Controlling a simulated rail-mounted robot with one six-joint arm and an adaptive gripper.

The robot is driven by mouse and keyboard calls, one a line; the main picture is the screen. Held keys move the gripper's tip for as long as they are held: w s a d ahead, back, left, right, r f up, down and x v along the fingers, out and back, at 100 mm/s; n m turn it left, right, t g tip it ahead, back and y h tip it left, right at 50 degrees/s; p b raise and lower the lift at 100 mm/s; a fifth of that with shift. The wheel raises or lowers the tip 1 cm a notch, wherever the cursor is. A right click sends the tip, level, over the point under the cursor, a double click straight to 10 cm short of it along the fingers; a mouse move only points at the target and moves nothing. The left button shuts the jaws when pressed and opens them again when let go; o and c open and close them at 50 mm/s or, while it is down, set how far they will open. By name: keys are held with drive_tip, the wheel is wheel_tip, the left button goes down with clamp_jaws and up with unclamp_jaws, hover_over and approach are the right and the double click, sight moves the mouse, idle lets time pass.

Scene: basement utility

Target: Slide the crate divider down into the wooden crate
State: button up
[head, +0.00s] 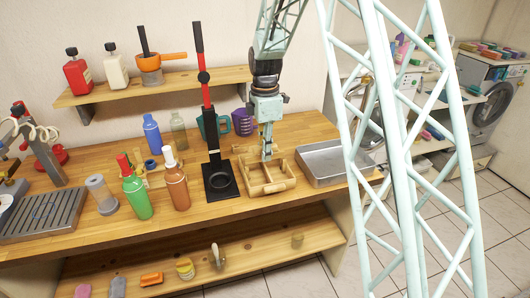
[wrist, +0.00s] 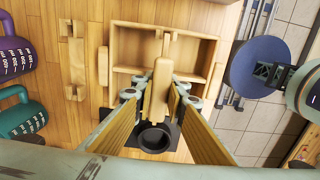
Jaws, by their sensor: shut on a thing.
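The wooden crate (head: 281,186) stands on the workbench below my gripper, with low walls and a handle on its near side. In the wrist view the crate (wrist: 203,50) is open towards me, and a crosswise wall shows inside it. My gripper (head: 267,153) points down over the crate. In the wrist view its fingers are shut on the crate divider (wrist: 159,88), a light wooden piece seen nearly end-on. The divider overlaps the crate in this view. Its lower edge is hidden, so I cannot tell whether it touches the crate.
A metal tray (head: 327,164) stands right of the crate. A black press (head: 219,181) with a red lever stands close on its left. Purple (wrist: 14,58) and teal (wrist: 21,118) jugs and a notched wooden piece (wrist: 75,60) are behind the crate.

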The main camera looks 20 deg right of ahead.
drive_tip(key=shift+f+b, duration=0.55)
drive_tip(key=shift+f, duration=0.6)
drive_tip(key=o, duration=0.9)
drive_tip(key=shift+o, duration=0.2)
wheel_tip(320, 180, up, 11)
drive_tip(key=shift+r, duration=0.45)
idle(0.6)
drive_tip(key=shift+s+r, duration=0.1)
